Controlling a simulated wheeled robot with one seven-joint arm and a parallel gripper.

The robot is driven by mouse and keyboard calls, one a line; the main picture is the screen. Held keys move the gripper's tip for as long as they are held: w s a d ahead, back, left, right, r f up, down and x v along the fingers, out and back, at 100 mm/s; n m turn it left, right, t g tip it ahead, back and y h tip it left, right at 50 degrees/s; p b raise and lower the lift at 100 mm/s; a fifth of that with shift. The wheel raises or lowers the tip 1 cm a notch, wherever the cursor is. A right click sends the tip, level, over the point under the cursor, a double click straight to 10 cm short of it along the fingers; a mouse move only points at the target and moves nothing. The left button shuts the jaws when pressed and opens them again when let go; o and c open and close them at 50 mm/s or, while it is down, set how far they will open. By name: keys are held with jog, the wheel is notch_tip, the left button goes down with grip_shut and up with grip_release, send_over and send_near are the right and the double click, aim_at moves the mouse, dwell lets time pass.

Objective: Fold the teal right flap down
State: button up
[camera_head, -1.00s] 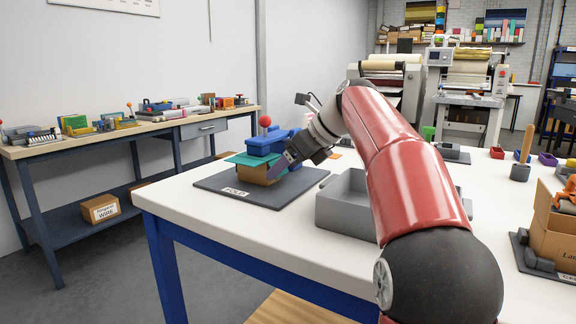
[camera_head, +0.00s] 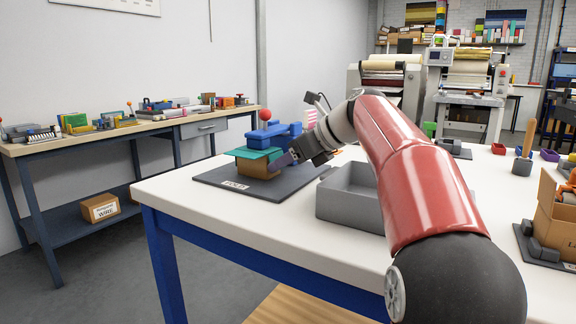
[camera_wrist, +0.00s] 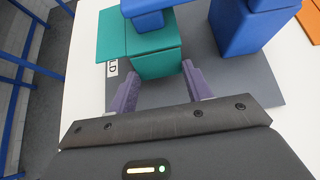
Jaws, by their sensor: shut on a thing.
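The brown carton (camera_head: 258,168) stands on a dark mat (camera_head: 222,180) with a label at its front edge. Teal flaps (camera_head: 250,153) show on its top. In the wrist view one teal panel (camera_wrist: 108,38) lies to the left and another, the near teal flap (camera_wrist: 156,64), faces my gripper. My gripper (camera_wrist: 162,80) has its two purple fingers at either side of this near flap, shut on it. In the head view my gripper (camera_head: 283,161) is at the carton's right side. The wrist hides part of the carton there.
A blue fixture (camera_head: 272,137) with a red ball knob (camera_head: 266,114) stands just behind the carton; its blue parts (camera_wrist: 243,27) are close in the wrist view. A grey tray (camera_head: 345,205) is to the right. The white table's (camera_head: 190,205) front left is clear.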

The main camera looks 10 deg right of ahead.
jog(key=shift+f+t+y, duration=0.1)
jog(key=shift+t+y, duration=0.2)
jog(key=o, duration=1)
jog(key=v, duration=0.7)
jog(key=shift+s+d+p, duration=0.2)
jog(key=shift+d+p, duration=0.05)
jog(key=shift+p, duration=0.1)
